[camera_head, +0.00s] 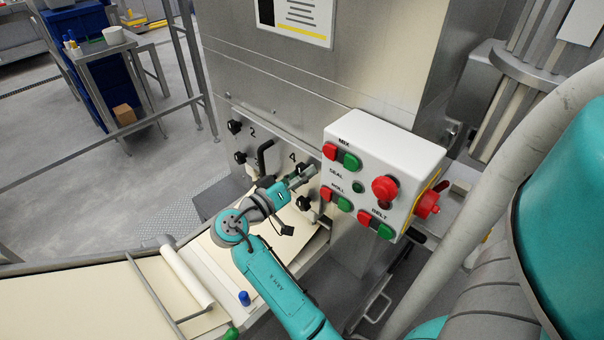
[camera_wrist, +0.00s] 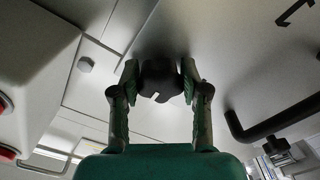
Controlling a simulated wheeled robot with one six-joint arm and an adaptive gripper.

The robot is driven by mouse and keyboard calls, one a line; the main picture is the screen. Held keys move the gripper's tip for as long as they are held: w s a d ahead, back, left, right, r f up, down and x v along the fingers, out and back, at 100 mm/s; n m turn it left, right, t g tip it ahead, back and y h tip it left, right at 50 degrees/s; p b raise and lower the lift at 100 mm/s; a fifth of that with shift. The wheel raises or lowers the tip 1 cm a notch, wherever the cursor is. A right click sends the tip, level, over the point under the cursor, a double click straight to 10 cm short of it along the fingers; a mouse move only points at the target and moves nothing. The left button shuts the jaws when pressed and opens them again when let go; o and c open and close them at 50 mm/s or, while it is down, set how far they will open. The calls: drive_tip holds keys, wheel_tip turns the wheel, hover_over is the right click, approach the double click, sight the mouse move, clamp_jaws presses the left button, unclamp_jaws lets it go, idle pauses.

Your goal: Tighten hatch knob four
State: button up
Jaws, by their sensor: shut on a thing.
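Hatch knob four (camera_head: 305,169) is a black knob under the "4" label on the metal hatch, just left of the control box. In the wrist view the knob (camera_wrist: 158,80) is dark, with a small white mark on its face. My gripper (camera_head: 300,176) reaches the knob from the front. In the wrist view my gripper (camera_wrist: 157,83) has one finger on each side of the knob and is shut on it. The fingers partly hide the knob in the head view.
The control box (camera_head: 372,180) with red and green buttons stands close to the right of my gripper. A black hatch handle (camera_head: 264,156) is to the left. Other knobs include one by "2" (camera_head: 235,127) and a lower one (camera_head: 303,203). A pasta sheet belt (camera_head: 80,305) lies below.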

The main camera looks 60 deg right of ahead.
drive_tip(key=shift+f, duration=0.1)
drive_tip(key=o, duration=1.1)
drive_tip(key=shift+o, duration=0.2)
drive_tip(key=v, duration=1.2)
drive_tip(key=shift+s, duration=0.1)
